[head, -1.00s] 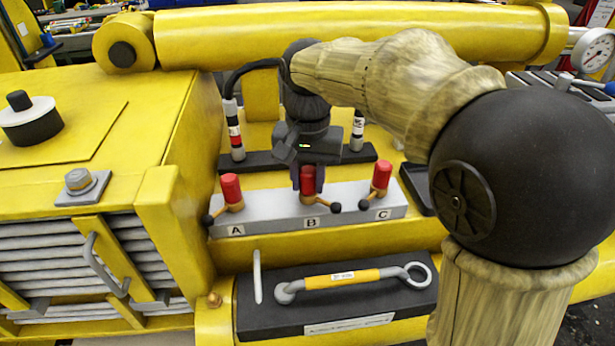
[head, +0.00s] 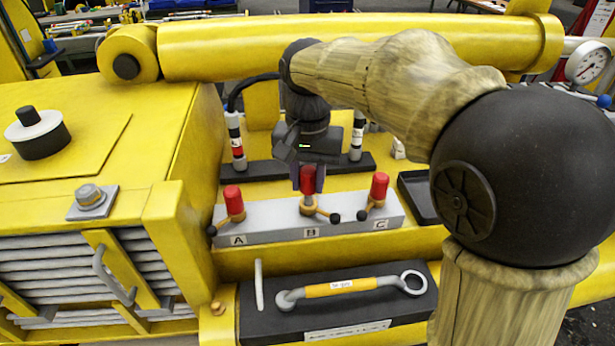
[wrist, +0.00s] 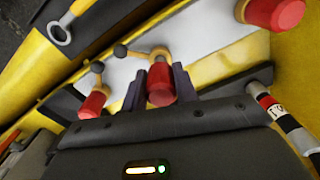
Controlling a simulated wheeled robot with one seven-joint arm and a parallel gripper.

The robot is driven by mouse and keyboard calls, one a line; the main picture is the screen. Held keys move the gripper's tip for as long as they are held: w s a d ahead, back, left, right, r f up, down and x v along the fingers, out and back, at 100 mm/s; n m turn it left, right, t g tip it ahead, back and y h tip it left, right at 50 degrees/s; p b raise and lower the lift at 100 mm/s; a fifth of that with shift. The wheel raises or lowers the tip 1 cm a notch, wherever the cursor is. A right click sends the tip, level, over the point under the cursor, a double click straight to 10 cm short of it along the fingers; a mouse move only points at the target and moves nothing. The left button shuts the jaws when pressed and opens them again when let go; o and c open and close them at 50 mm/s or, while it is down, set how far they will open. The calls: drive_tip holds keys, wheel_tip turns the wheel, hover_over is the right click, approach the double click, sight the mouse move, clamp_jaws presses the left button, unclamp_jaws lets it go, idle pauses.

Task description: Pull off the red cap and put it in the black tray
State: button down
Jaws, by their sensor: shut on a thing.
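The red cap (head: 307,178) at position B is between the fingers of my gripper (head: 307,182), which is shut on it. In the wrist view the cap (wrist: 160,86) shows between the two dark fingers (wrist: 159,88), close to its brass fitting (wrist: 160,53). I cannot tell whether a gap separates cap and fitting. The grey block (head: 270,226) carries labels A, B and C. The black tray (head: 416,197) lies right of the block, partly hidden by my arm.
Other red caps stand at A (head: 233,199) and C (head: 379,186), with small black-knobbed levers beside the fittings. Behind stand striped cylinders (head: 237,141). A yellow boom (head: 340,40) crosses above.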

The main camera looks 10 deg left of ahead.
drive_tip(key=shift+r+p, duration=0.75)
drive_tip(key=shift+r, duration=0.2)
drive_tip(key=shift+f, duration=0.1)
